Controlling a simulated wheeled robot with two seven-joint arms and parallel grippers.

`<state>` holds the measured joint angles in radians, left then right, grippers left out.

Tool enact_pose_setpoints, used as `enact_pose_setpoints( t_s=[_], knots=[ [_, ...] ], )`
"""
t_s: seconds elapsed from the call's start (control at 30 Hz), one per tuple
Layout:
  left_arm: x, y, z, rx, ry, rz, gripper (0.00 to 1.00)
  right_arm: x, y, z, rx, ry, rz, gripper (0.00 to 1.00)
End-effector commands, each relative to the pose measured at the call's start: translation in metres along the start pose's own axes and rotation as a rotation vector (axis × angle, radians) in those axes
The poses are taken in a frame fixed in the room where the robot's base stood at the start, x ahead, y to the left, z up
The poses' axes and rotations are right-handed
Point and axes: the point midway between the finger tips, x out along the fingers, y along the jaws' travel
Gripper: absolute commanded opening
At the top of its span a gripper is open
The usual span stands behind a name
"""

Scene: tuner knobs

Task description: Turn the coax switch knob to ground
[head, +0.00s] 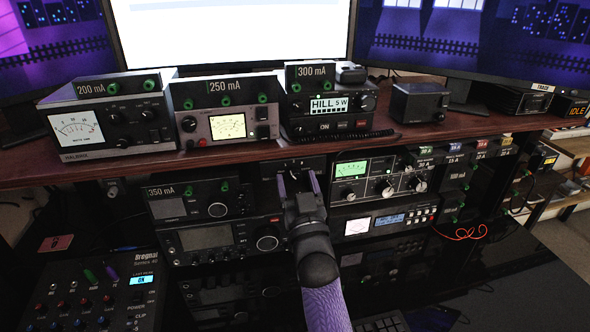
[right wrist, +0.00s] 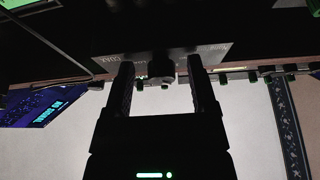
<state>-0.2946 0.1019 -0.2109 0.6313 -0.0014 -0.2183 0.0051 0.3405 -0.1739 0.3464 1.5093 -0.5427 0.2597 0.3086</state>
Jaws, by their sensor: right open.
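The coax switch (head: 294,164) is a dark box hung under the wooden shelf's front edge, partly hidden by my right arm in the head view. In the right wrist view its label plate (right wrist: 112,62) appears upside down, with the lettering mostly too dark to read. Its black knob (right wrist: 161,69) shows between my right fingertips. My right gripper (head: 297,182) is open just in front of the switch, with one finger on each side of the knob and a visible gap to each. The knob's pointer direction cannot be made out. My left gripper is not in view.
The wooden shelf (head: 240,153) carries several meters and a radio (head: 325,104) above the switch. Radio units stand close on both sides below, including a tuner (head: 378,178) at right. A red wire (head: 460,232) hangs at the lower right.

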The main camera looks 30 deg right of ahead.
Motion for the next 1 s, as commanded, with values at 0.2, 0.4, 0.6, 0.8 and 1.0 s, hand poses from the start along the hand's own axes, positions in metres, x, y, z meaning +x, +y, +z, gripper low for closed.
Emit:
enact_pose_setpoints(
  t_s=[0.2,0.4,0.6,0.8,1.0],
  knots=[
    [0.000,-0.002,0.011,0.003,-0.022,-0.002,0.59,0.000,0.000,0.001,0.000,-0.001,0.000,0.58],
    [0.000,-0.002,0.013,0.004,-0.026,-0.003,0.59,0.000,0.000,0.001,0.000,-0.001,0.000,0.16],
    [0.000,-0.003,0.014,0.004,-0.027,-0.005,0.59,0.000,0.000,0.001,0.000,0.000,0.000,0.00],
    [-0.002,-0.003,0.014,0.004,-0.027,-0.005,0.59,0.000,0.001,0.000,-0.022,0.000,-0.009,0.00],
    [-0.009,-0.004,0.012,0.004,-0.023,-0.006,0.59,0.001,0.001,-0.001,-0.114,-0.001,-0.047,0.00]
  ],
)
